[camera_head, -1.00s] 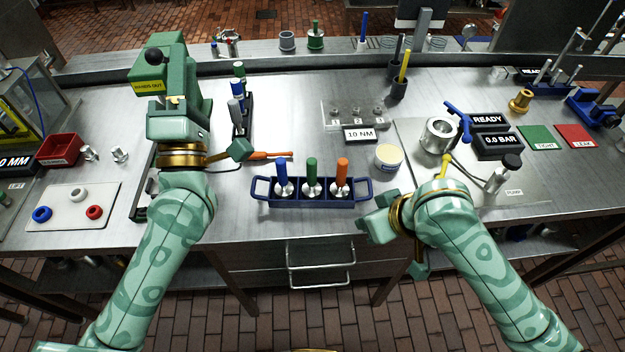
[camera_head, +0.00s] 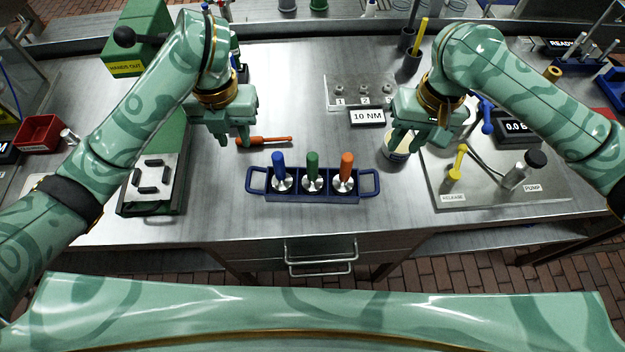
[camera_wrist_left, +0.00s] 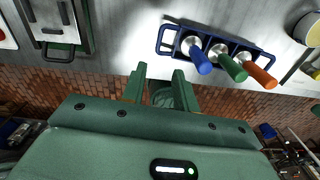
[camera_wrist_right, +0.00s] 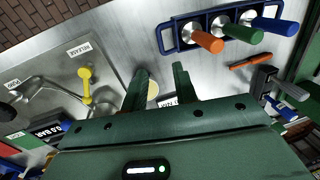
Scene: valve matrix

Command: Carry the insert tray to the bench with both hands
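The insert tray (camera_head: 312,196) is dark blue with a loop handle at each end and lies on the steel bench near its front edge. It holds three inserts upright, with blue (camera_head: 278,160), green (camera_head: 312,162) and orange (camera_head: 346,164) tops. My left gripper (camera_head: 235,140) is above and left of the tray, open and empty. My right gripper (camera_head: 408,145) is above and right of it, also open and empty. The tray also shows in the left wrist view (camera_wrist_left: 214,43) and in the right wrist view (camera_wrist_right: 178,35), apart from the fingers.
An orange-handled screwdriver (camera_head: 265,141) lies behind the tray. A round tub (camera_head: 393,150) is partly hidden by my right gripper. A pump plate (camera_head: 490,190) with a yellow release lever is at right, a green press (camera_head: 160,165) at left. Bench beside the tray is clear.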

